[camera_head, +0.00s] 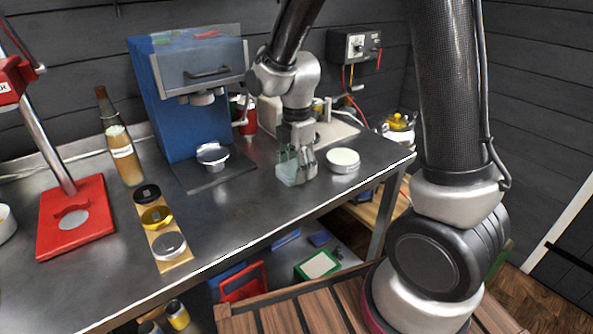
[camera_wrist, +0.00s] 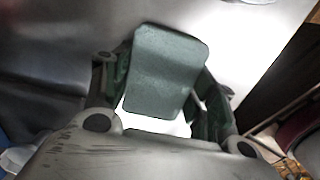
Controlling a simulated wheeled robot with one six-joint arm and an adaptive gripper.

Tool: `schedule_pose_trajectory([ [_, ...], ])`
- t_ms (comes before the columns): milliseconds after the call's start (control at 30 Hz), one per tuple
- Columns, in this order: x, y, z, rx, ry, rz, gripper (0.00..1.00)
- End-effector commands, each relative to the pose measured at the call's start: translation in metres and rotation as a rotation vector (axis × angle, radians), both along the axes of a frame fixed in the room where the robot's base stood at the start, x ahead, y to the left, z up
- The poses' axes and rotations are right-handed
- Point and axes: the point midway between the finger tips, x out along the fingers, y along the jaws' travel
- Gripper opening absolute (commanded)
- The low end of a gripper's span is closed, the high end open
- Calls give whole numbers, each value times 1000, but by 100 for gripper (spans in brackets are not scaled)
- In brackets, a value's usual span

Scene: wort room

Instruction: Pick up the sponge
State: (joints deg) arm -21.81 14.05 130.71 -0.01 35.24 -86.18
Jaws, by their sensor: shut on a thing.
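The sponge (camera_wrist: 165,72) is a pale grey-green block with rounded corners. In the wrist view it sits between the two fingers of my gripper (camera_wrist: 163,95), which is shut on it. In the head view my gripper (camera_head: 297,168) points down over the dark metal worktop, and the sponge (camera_head: 287,172) shows as a pale green block at the fingertips. I cannot tell whether the sponge touches the worktop.
A blue machine (camera_head: 172,110) with a metal cup (camera_head: 212,156) stands to the left. A bottle (camera_head: 122,150), a red stand (camera_head: 75,215) and a wooden strip (camera_head: 177,262) with tampers are further left.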

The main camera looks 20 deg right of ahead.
Motion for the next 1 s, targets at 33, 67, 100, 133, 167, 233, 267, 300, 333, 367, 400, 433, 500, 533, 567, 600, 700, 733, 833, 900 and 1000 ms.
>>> schedule_pose_trajectory([
  [33,0,0,0,0,0,0,47],
  [67,0,0,0,0,0,0,47],
  [100,0,0,0,0,0,0,47],
  [133,0,0,0,0,0,0,47],
  [167,0,0,0,0,0,0,47],
  [233,1,0,3,1,-2,0,47],
  [267,1,0,6,1,-3,0,47],
  [300,1,0,11,1,-4,0,47],
  [333,1,1,16,2,-5,0,47],
  [367,1,1,22,2,-6,0,47],
  [400,1,0,30,2,-7,0,47],
  [433,1,0,37,2,-6,0,47],
  [500,1,1,52,2,-7,0,47],
  [533,1,0,59,2,-6,0,47],
  [567,1,0,65,2,-6,0,47],
  [600,1,0,73,2,-6,0,47],
  [700,1,0,88,1,-3,0,47],
  [733,1,0,91,1,-3,0,47],
  [833,0,0,99,0,-1,0,47],
  [900,0,0,100,0,-1,0,47],
  [1000,0,0,101,0,0,0,47],
])
